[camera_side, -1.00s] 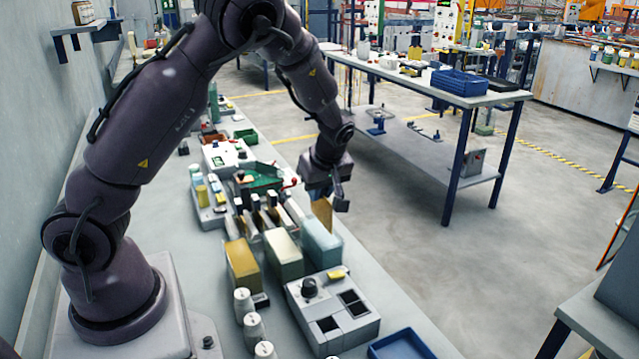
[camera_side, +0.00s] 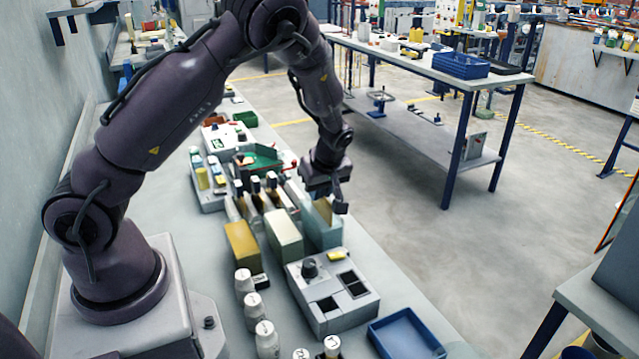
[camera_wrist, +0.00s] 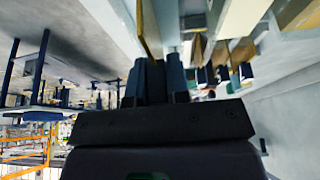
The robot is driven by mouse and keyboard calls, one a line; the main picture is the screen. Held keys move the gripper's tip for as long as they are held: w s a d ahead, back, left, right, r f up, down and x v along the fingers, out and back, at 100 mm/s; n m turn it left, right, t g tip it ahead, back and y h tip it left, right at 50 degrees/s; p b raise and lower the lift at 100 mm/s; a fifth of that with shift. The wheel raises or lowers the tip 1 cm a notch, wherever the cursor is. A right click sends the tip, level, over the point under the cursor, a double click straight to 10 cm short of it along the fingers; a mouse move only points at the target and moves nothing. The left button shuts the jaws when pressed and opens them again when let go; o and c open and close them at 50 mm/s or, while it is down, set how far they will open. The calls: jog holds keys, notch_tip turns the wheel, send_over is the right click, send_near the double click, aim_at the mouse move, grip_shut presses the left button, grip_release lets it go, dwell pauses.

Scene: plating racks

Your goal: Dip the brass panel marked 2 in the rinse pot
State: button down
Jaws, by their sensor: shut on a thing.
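My gripper (camera_side: 338,196) is shut on a brass panel (camera_side: 323,210), which hangs upright below it. The panel's lower part is hidden at the pale blue pot (camera_side: 322,234) and appears to be inside it. In the wrist view the panel (camera_wrist: 149,28) stands out beyond the fingers (camera_wrist: 159,82). Its number cannot be read. A cream pot (camera_side: 284,238) and an amber pot (camera_side: 242,248) stand to the left of the pale blue one. No label on the pots is readable.
Several dark-topped panels (camera_side: 255,184) stand in a rack behind the pots. A grey box with square openings (camera_side: 332,296) and a blue tray (camera_side: 405,334) are in front. Several white bottles (camera_side: 244,283) line the front left.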

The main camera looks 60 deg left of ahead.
aim_at(319, 205)
jog(key=shift+f, duration=2.05)
dwell(1.5)
jog(key=shift+r, duration=4.2)
